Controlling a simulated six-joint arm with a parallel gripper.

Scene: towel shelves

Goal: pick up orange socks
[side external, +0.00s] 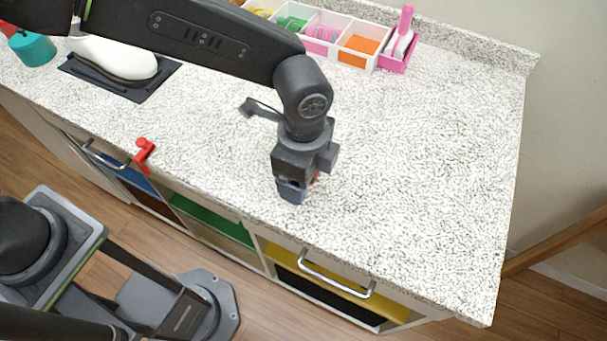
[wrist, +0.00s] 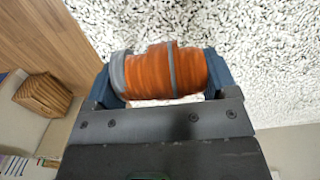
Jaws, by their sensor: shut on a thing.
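The orange socks (wrist: 150,72), a rolled bundle with grey bands, sit between the two blue fingers of my gripper (wrist: 160,85) in the wrist view. The fingers press on the two ends of the bundle, so the gripper is shut on it. In the side view my gripper (side external: 293,193) points down over the speckled counter near its front edge. Only a sliver of orange shows beside the fingers there. I cannot tell whether the socks touch the counter.
The counter (side external: 430,160) is clear to the right. At the back stand a white divided box (side external: 368,63) and a pink holder (side external: 400,55). A white object (side external: 115,58) lies on a dark mat at left. A red clamp (side external: 143,153) sits at the front edge, above drawers.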

